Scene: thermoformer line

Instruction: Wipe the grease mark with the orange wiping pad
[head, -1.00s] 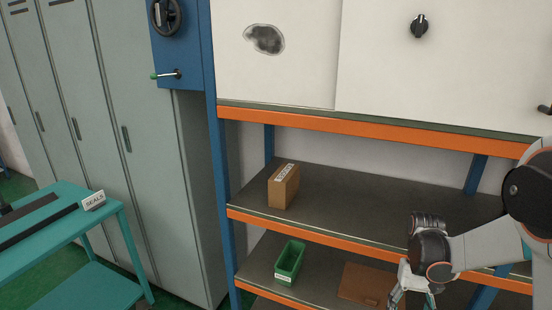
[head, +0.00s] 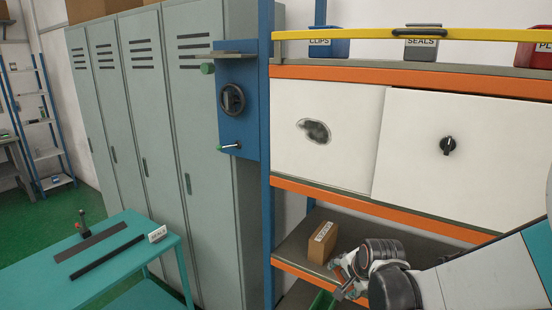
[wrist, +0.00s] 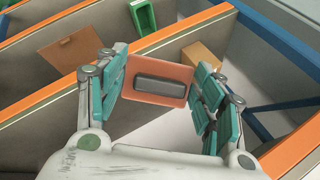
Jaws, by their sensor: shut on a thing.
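The grease mark (head: 314,131) is a dark grey smudge in a pale oval on the left white panel (head: 350,100). My gripper (head: 347,284) is below and slightly right of the mark, near the shelf's front edge. In the wrist view my gripper (wrist: 162,86) is shut on the orange wiping pad (wrist: 178,74), which has a dark grey block on its face. The pad sits between the teal-lined fingers, apart from the panel. I cannot make out the pad in the head view.
A cardboard box (head: 322,241) stands on the shelf behind my gripper. A green bin (head: 321,300) is below. A black knob (head: 448,146) sticks out of the right panel. A yellow bar (head: 400,34) crosses above. A teal table (head: 130,262) stands at left; lockers stand behind it.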

